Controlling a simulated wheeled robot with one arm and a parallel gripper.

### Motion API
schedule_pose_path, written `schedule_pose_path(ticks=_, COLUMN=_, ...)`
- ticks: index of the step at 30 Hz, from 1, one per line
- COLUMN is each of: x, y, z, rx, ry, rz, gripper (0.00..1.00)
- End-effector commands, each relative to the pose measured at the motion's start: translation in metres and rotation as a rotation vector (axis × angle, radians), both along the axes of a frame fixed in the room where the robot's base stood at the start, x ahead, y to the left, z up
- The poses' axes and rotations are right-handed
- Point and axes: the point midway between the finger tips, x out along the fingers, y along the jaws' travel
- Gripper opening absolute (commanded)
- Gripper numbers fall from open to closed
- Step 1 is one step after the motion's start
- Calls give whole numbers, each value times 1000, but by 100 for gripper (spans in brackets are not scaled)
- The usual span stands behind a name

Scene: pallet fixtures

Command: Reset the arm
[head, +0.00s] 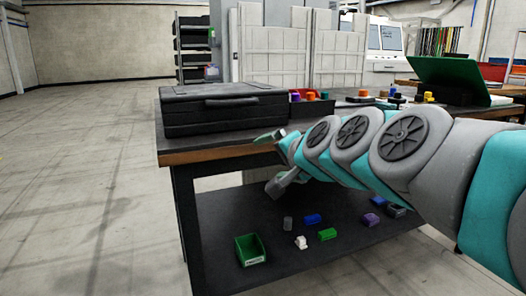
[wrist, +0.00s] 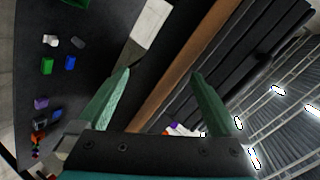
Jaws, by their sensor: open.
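My arm reaches in from the right of the head view, in front of the workbench. My gripper (head: 274,160) is at the bench's front edge, just below and in front of the black case (head: 222,109). In the wrist view my gripper (wrist: 158,88) shows two green fingers spread apart with nothing between them. Behind the fingers, the wrist view shows the wooden bench edge (wrist: 178,80) and the dark lower shelf (wrist: 105,35).
On the lower shelf (head: 290,262) are a green bin (head: 250,250), a blue block (head: 312,219), a green block (head: 327,234), a white piece (head: 300,242) and a purple block (head: 371,219). A green panel (head: 446,84) stands on the bench at right. Open floor (head: 80,180) lies at left.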

Motion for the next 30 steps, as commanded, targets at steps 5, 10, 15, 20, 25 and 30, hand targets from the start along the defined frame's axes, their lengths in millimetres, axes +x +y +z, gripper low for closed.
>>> schedule_pose_path(ticks=5, x=-72, y=-5, z=-102, rx=-272, ry=216, rz=176, gripper=100)
schedule_pose_path(ticks=10, x=-152, y=-31, z=-184, rx=-488, ry=441, rz=335, gripper=100)
schedule_pose_path(ticks=15, x=-242, y=-71, z=-244, rx=-655, ry=677, rz=486, gripper=100)
schedule_pose_path(ticks=20, x=-313, y=-106, z=-274, rx=-749, ry=872, rz=596, gripper=100)
schedule_pose_path(ticks=25, x=-348, y=-122, z=-283, rx=-782, ry=967, rz=650, gripper=100)
schedule_pose_path(ticks=30, x=-348, y=-122, z=-283, rx=-782, ry=967, rz=650, gripper=100)
